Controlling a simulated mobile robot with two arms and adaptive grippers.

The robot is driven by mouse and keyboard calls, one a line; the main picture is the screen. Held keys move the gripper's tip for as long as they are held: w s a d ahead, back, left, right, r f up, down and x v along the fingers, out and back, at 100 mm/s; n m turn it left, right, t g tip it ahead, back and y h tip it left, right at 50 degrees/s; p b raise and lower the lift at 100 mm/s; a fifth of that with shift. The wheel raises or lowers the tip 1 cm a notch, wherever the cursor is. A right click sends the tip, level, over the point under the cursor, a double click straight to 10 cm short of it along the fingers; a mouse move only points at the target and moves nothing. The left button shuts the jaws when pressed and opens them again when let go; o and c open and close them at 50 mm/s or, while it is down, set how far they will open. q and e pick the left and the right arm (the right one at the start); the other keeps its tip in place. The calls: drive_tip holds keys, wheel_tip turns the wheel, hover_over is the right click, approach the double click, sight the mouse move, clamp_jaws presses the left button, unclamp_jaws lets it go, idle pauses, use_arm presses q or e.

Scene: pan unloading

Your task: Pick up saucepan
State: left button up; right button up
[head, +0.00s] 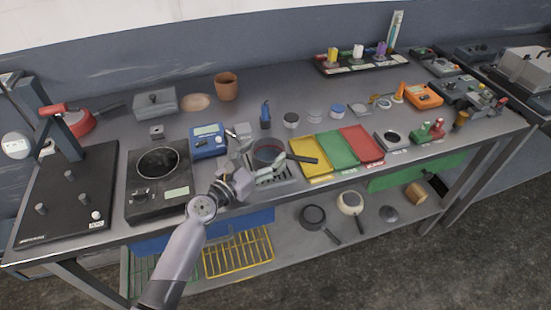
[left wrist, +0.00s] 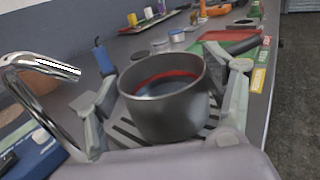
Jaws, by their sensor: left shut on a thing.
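The saucepan (head: 267,152) is a dark grey round pot with a red band inside and a black handle pointing right in the head view. It is upright at a slatted grey rack (head: 268,178) near the table's front edge. In the left wrist view the saucepan (left wrist: 167,106) sits between the two fingers of my left gripper (left wrist: 166,97). My left gripper (head: 257,164) is shut on the saucepan from its sides. I cannot tell whether the pan's base still touches the rack. My right gripper is not in view.
Yellow, green and red trays (head: 337,149) lie just right of the saucepan. A blue device (head: 208,140) and a black hot plate (head: 158,184) stand to its left. A curved metal spout (left wrist: 42,70) shows in the left wrist view. Pans (head: 314,215) lie on the lower shelf.

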use_arm(q)
drive_tip(key=shift+r, duration=0.1)
drive_tip(key=c, duration=0.6)
